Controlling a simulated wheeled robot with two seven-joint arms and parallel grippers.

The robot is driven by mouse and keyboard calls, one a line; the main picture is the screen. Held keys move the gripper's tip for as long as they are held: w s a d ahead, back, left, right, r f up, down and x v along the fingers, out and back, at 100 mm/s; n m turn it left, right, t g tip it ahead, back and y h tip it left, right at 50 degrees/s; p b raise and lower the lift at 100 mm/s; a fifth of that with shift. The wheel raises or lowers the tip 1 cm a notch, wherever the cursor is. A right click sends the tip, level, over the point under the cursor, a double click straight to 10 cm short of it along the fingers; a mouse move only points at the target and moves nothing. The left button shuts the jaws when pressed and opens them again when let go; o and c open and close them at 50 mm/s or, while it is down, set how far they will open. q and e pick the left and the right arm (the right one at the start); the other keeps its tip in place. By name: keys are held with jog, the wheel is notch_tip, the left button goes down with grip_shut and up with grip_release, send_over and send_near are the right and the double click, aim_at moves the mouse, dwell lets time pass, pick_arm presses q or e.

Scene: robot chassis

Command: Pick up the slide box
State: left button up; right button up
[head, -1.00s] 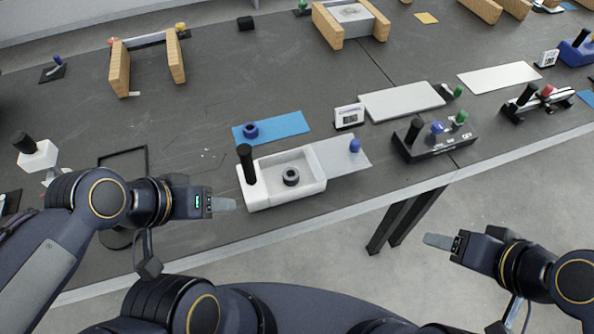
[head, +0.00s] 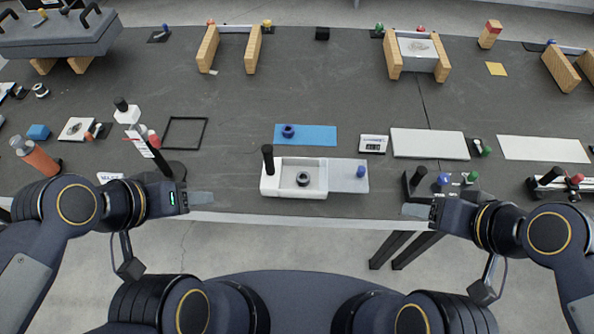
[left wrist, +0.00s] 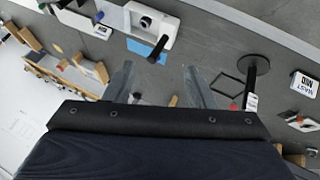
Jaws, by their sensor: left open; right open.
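The slide box (head: 272,186) is a white open tray with a black upright knob at its left end. A black ring (head: 303,179) sits inside it, and a pale sliding panel (head: 345,176) with a blue knob extends to its right. It lies at the table's front edge and also shows at the top of the left wrist view (left wrist: 168,44). My left gripper (head: 203,198) is left of the box, open, empty and apart from it. In the left wrist view its two fingers (left wrist: 158,82) are spread. My right gripper (head: 416,211) is right of the box, below a black knobbed block, open and empty.
A blue mat (head: 318,136) with a blue ring lies behind the box. A small display (head: 373,144) and a white plate (head: 430,144) are behind right. A black knobbed block (head: 440,186) stands near my right gripper. A black stand (head: 172,171) is near my left gripper.

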pick_arm(q)
jog(key=n+g+y+b, duration=0.2)
jog(key=g+y+b, duration=0.3)
jog(key=b, duration=0.8)
send_over(267, 149)
jog(key=shift+g+h, duration=0.4)
jog(key=shift+h, duration=0.2)
notch_tip(267, 149, down, 15)
jog(key=shift+r, duration=0.15)
jog(key=shift+w+d+f, duration=0.1)
jog(key=shift+w+f, duration=0.05)
jog(key=shift+f, duration=0.15)
notch_tip(267, 149, down, 7)
jog(key=shift+f+p, duration=0.2)
jog(key=shift+p, duration=0.35)
grip_shut()
